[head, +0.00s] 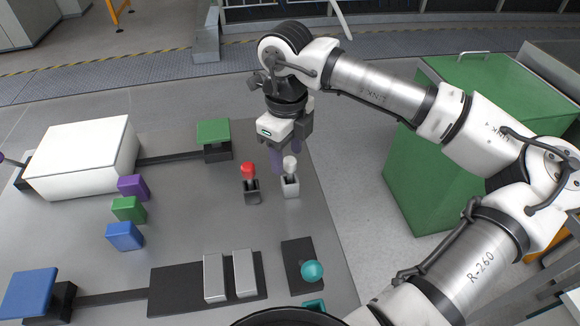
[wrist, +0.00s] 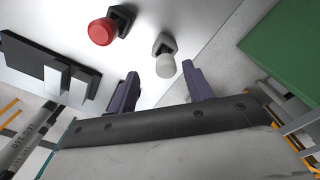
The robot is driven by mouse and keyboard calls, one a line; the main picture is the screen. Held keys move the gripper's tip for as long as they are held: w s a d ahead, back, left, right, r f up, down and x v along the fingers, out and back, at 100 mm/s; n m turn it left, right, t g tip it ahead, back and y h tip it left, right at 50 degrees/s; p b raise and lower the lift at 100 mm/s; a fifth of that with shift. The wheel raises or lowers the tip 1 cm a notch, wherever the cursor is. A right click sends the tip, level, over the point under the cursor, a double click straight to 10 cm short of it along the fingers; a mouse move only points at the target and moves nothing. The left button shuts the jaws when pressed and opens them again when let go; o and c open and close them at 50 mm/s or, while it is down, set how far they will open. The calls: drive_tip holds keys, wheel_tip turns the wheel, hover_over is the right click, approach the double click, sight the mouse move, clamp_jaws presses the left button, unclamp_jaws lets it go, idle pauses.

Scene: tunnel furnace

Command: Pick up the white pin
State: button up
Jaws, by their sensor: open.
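The white pin (head: 290,165) has a rounded pale head and stands upright in a light grey holder (head: 291,187) near the table's right side. My gripper (head: 284,160) points down at the pin, its purple fingers open and empty. In the wrist view the white pin (wrist: 166,66) appears between the two fingertips of my gripper (wrist: 160,70), nearer the right finger. I cannot tell whether a finger touches it. A red pin (head: 248,171) stands in a dark holder (head: 252,193) just to the left; it also shows in the wrist view (wrist: 102,31).
A white box (head: 80,160) and purple, green and blue blocks (head: 128,210) are on the left of the table. Grey bars (head: 214,278) on a dark plate and a teal ball (head: 312,270) are at the front. A green cabinet (head: 430,180) stands to the right.

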sight(290, 170)
drive_tip(key=shift+w+d+f+p, duration=0.15)
drive_tip(key=shift+f+p, duration=0.1)
drive_tip(key=shift+f, duration=1.3)
drive_tip(key=shift+w+d+f+p, duration=0.1)
drive_tip(key=shift+f+p, duration=0.1)
drive_tip(key=shift+f, duration=1.3)
drive_tip(key=c, duration=1.1)
